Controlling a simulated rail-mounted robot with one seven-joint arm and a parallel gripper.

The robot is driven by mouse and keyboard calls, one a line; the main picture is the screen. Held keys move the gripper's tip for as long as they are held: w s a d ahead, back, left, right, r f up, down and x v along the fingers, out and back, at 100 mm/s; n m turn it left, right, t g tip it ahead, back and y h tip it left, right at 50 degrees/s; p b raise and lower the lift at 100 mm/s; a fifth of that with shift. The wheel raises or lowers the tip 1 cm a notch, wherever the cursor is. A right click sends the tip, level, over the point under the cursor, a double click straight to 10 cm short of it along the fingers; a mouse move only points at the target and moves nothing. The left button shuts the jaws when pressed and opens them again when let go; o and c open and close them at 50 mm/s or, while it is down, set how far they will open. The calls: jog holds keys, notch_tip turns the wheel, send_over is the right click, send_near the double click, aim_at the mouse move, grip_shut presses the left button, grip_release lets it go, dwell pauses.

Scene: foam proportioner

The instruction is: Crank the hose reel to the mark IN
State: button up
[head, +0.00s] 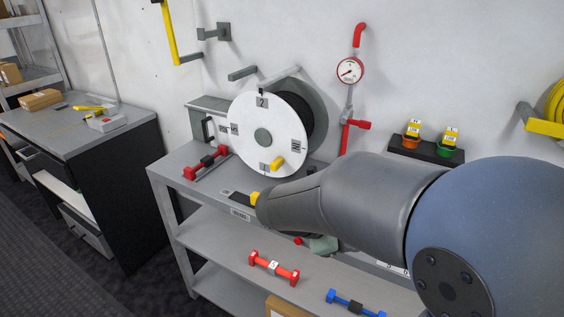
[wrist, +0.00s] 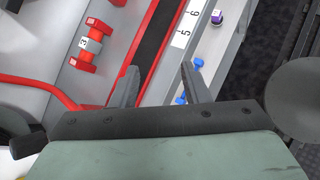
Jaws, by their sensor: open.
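The hose reel (head: 240,112) stands on the grey bench with its white disc facing out and a dark hose drum behind. Its yellow crank handle (head: 277,163) is at the disc's lower right. Labels sit around the disc: the IN mark (head: 297,146) is on the right, a 2 at the top beside a small black pointer (head: 261,91), and a 1 at the bottom. In the wrist view my gripper (wrist: 160,72) is open, with nothing between its fingers. In the head view my arm hides the fingers; the gripper end is below and right of the reel, apart from the handle.
A red coupling (head: 206,162) lies left of the reel. Another red coupling (head: 273,268) and a blue one (head: 355,304) are on the lower shelf. A gauge (head: 350,70) with red pipe is on the wall. The wrist view shows a number strip (wrist: 184,35).

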jog(key=w+a+n+t+b, duration=0.1)
jog(key=w+a+n+t, duration=0.3)
jog(key=a, duration=0.3)
jog(key=w+a+n+t+b, duration=0.1)
jog(key=w+a+n+t, duration=0.25)
jog(key=a, duration=0.45)
jog(key=n+t+y, duration=0.2)
jog(key=n+t, duration=0.3)
jog(key=n, duration=0.1)
send_near(272, 168)
jog(key=shift+g, duration=0.25)
jog(key=x, duration=1.1)
jog(key=shift+w+d+r, duration=0.15)
jog(key=shift+w, duration=0.15)
grip_shut()
